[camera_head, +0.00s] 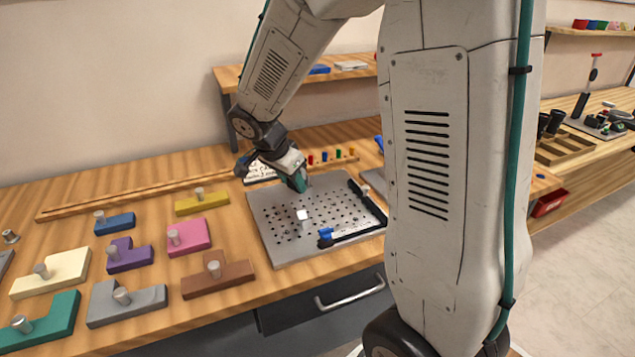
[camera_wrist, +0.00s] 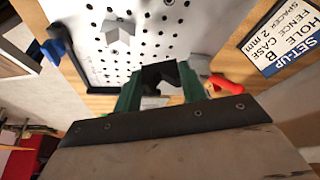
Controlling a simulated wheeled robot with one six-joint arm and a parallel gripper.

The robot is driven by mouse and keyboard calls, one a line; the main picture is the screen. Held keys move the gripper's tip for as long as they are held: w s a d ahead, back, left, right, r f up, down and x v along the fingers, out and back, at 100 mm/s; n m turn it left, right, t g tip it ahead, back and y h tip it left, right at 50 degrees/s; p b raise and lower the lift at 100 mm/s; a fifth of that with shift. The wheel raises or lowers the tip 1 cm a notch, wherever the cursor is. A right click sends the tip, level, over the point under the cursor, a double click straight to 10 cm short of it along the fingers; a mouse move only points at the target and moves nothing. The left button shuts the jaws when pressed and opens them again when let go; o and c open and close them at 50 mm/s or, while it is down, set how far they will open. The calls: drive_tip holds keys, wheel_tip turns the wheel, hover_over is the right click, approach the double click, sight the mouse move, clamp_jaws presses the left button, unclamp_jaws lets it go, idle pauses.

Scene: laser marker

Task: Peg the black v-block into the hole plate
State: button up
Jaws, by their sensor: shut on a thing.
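The grey hole plate (camera_head: 275,235) lies on the bench and fills the upper part of the wrist view (camera_wrist: 165,40). My gripper (camera_head: 298,182) is low over its far left part. In the wrist view my green fingers (camera_wrist: 158,92) are shut on the black v-block (camera_wrist: 160,72), whose notched end shows between them. My gripper hides the block in the head view. I cannot tell whether the block touches the plate. A white notched block (camera_head: 303,215) stands on the plate nearer the front, and it also shows in the wrist view (camera_wrist: 117,30).
A black fence with a blue-ended bar (camera_head: 350,234) edges the plate's right and front. A set-up card (camera_wrist: 285,40) reads hole B. A rack of coloured pegs (camera_head: 335,157) stands behind. Several coloured knobbed blocks, such as a brown one (camera_head: 225,280), lie left.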

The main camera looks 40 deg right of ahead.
drive_tip(key=s+d+m+g, duration=0.2)
drive_tip(key=s+d+m, duration=0.1)
drive_tip(key=s+m, duration=0.25)
drive_tip(key=shift+n, duration=0.25)
drive_tip(key=shift+s+f, duration=0.15)
drive_tip(key=shift+f, duration=1.2)
drive_tip(key=shift+s+f, duration=0.15)
drive_tip(key=shift+f, duration=1.2)
drive_tip(key=shift+a, duration=0.1)
drive_tip(key=shift+f, duration=0.55)
drive_tip(key=o, duration=1.1)
drive_tip(key=shift+c, duration=0.2)
